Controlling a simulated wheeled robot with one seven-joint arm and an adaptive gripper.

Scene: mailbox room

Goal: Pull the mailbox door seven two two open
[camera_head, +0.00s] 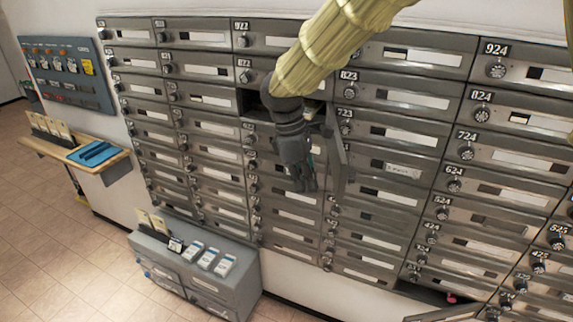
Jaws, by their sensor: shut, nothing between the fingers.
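One mailbox door (338,150) stands swung out from the wall, hinged at its right side and seen nearly edge-on. It belongs to the dark open compartment (248,101) below door 822 (262,70), which by its place is 722; its own number is not readable. My gripper (304,184) points down just left of the open door, in front of the boxes below the opening. Its fingers are shut with nothing between them. My arm hides much of the compartment. I cannot tell whether the gripper touches the door.
Shut mailbox doors with round locks fill the wall, including 723 (385,130) to the right. A grey cabinet (205,262) with cards on top stands below left. A wooden shelf (75,150) and a blue board (66,72) are further left. The tiled floor (60,250) at left is clear.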

